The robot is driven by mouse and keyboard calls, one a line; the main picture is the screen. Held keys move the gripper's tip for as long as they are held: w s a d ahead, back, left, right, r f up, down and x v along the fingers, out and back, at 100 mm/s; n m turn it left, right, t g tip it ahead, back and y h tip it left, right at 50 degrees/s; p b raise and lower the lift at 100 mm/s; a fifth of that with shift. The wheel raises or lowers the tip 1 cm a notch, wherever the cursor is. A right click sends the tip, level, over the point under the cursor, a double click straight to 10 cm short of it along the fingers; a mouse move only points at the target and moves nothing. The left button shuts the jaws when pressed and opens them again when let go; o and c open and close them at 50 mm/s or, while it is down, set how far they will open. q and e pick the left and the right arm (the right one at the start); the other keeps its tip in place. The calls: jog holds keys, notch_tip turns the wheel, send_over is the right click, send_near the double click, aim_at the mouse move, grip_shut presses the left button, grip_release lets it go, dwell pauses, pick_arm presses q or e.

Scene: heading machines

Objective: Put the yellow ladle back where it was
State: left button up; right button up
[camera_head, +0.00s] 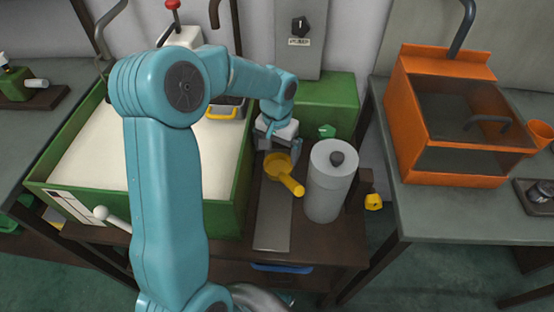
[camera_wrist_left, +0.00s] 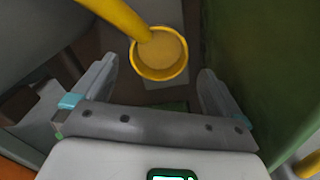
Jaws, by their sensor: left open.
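The yellow ladle (camera_head: 279,166) is on or just above a grey strip (camera_head: 272,225) between the green-walled vat and the grey cylinder. Its handle points toward the front right in the head view. In the left wrist view the ladle's round bowl (camera_wrist_left: 160,54) lies ahead of the fingers, with the handle running to the upper left. My left gripper (camera_head: 280,146) is open, just behind the bowl in the head view. In the wrist view its fingers (camera_wrist_left: 158,88) are spread wide with nothing between them. My right gripper is not in view.
The green vat (camera_head: 228,205) with pale contents stands close on the left. A lidded grey cylinder (camera_head: 329,190) stands close on the right. A green box (camera_head: 325,95) is behind. An orange machine (camera_head: 445,167) is on the right-hand table, across a gap.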

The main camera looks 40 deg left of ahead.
pick_arm(q)
notch_tip(320, 180, up, 5)
jog(key=shift+f, duration=0.15)
dwell(0.5)
